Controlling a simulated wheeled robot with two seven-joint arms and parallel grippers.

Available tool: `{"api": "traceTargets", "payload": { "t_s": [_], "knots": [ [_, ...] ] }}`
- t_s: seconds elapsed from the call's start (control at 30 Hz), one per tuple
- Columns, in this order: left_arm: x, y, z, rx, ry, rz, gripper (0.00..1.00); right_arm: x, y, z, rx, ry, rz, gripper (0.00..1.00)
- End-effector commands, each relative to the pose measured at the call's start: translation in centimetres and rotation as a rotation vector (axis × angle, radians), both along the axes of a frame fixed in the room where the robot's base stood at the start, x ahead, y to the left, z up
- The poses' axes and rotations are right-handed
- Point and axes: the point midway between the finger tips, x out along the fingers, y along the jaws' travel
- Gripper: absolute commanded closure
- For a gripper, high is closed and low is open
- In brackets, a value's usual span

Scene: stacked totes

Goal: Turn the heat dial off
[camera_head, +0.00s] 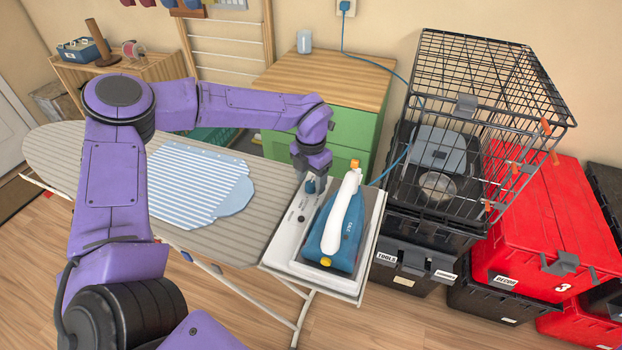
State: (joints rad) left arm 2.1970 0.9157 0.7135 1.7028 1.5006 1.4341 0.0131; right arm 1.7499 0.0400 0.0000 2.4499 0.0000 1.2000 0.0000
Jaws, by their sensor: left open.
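A blue iron (343,232) with a white handle rests on a white iron station (330,287) at the end of the ironing board. A small blue knob (311,187), which looks like the heat dial, sits at the strip's far end. My left gripper (313,177) points down right over this knob, its fingers open and close around or just above it. Contact and the dial's setting cannot be made out. My right gripper is not in view.
A striped blue cloth (196,183) lies on the ironing board (72,160). A green cabinet (352,127) with a wooden top stands behind. A wire crate (470,110) on black totes and red totes (535,235) fill the right. A blue cord runs from the wall socket (346,7).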

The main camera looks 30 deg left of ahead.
Motion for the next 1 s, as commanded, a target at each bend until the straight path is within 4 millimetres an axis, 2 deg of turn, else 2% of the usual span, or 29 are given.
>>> {"api": "traceTargets", "payload": {
  "t_s": [0.3, 0.43, 0.6, 1.0],
  "knots": [
    [0.1, 0.0, 6.9, 0.0, -0.007, 0.001, 0.41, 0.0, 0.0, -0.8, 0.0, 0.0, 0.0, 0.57],
    [0.1, 0.0, 9.1, 0.0, -0.005, 0.001, 0.41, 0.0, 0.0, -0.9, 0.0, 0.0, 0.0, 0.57],
    [0.0, 0.0, 10.2, 0.0, -0.002, 0.001, 0.41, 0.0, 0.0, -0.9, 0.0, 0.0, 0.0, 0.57],
    [0.0, 0.0, 10.2, 0.0, -0.002, 0.0, 0.41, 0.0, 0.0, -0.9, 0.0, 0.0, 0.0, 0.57]
  ]
}}
